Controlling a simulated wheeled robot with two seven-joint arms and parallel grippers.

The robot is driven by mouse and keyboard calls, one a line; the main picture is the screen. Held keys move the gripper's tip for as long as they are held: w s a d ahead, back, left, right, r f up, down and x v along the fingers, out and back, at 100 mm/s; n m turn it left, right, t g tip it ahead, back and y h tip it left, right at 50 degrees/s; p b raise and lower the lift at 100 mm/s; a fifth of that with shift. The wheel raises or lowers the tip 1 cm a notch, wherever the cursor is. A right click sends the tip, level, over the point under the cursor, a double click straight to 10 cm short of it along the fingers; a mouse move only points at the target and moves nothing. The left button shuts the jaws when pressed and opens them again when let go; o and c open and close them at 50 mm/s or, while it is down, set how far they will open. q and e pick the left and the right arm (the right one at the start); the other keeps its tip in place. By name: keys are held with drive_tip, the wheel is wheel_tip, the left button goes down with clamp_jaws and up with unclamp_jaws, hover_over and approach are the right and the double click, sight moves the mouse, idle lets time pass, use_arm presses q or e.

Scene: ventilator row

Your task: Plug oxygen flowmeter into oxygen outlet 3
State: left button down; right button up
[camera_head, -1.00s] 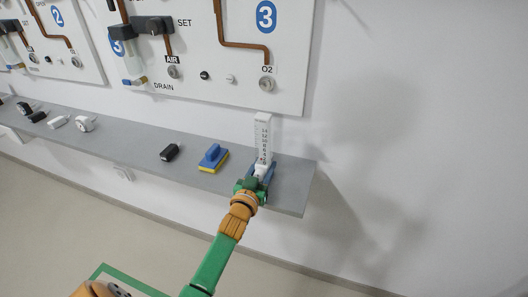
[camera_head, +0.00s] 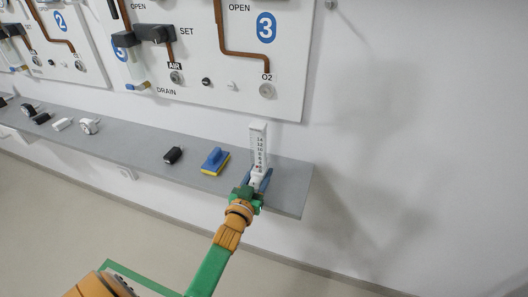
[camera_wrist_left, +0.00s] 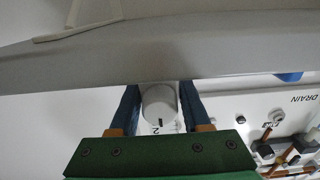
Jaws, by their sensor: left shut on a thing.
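The oxygen flowmeter (camera_head: 258,145) is a white upright block with a black number scale, seen at the front edge of the shelf in the head view. My left gripper (camera_head: 260,182) is shut on its lower part. In the left wrist view, the blue fingers of my left gripper (camera_wrist_left: 159,112) stand either side of a white round part of the flowmeter (camera_wrist_left: 158,98). Oxygen outlet 3 (camera_head: 267,90) is a round metal port under the O2 label on the panel marked 3. The flowmeter's top is below the outlet and apart from it. My right gripper is out of view.
The grey shelf (camera_head: 285,185) runs along the wall below the panel (camera_head: 290,60); its edge also crosses the left wrist view (camera_wrist_left: 220,50). A blue and yellow block (camera_head: 215,161) and a black item (camera_head: 173,155) lie left of the flowmeter. The wall to the right is clear.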

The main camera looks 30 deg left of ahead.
use_arm(q)
drive_tip(key=p+v, duration=0.4)
drive_tip(key=v, duration=0.5)
drive_tip(key=shift+s+r, duration=0.15)
drive_tip(key=shift+s+d, duration=0.2)
drive_tip(key=shift+s, duration=0.4)
idle(0.6)
